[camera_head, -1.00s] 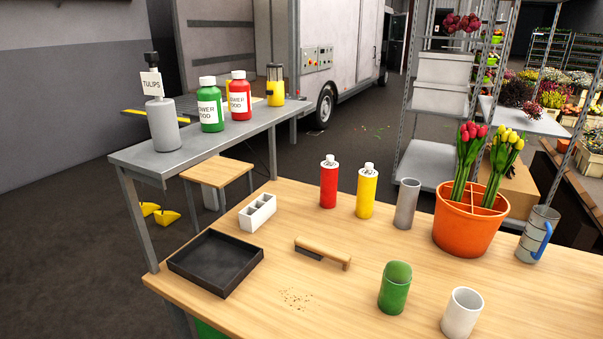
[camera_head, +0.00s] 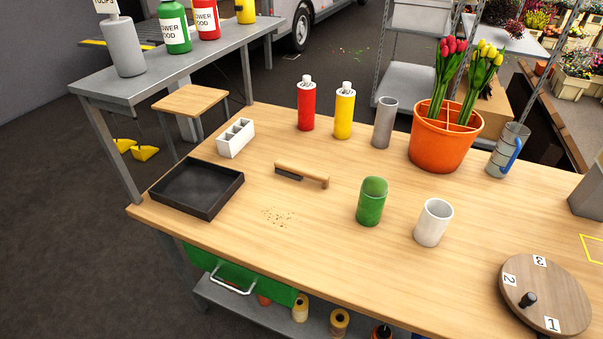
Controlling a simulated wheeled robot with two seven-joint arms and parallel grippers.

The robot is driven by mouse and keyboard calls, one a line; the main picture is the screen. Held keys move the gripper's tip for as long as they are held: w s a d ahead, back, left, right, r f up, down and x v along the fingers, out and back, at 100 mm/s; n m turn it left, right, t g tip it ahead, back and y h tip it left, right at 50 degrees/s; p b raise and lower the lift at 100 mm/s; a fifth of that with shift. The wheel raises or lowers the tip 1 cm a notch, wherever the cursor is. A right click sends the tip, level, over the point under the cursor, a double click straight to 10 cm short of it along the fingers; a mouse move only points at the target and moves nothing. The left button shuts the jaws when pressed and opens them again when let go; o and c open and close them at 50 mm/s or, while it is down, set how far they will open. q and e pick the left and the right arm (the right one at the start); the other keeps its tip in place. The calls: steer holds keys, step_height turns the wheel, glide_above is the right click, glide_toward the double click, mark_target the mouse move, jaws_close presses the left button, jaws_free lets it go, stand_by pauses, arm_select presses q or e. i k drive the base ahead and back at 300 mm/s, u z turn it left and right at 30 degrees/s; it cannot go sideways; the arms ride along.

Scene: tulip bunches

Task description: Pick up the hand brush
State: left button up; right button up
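The hand brush (camera_head: 302,173) lies on the wooden table (camera_head: 330,258), left of its middle. It has a light wooden handle pointing right and dark bristles at its left end. It lies free, with nothing touching it. Neither of my grippers shows in the head view.
A black tray (camera_head: 214,208) is left of the brush, with brown crumbs (camera_head: 278,217) in front of it. Red (camera_head: 306,104) and yellow (camera_head: 344,112) bottles stand behind. A numbered turntable (camera_head: 545,295) is front right.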

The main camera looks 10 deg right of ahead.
mark_target(288, 168)
steer(key=z, duration=0.15)
steer(key=k, duration=0.95)
steer(key=u, duration=1.3)
steer(key=i, duration=0.9)
steer(key=z, duration=0.6)
steer(key=i, duration=0.65)
steer(key=z, duration=0.55)
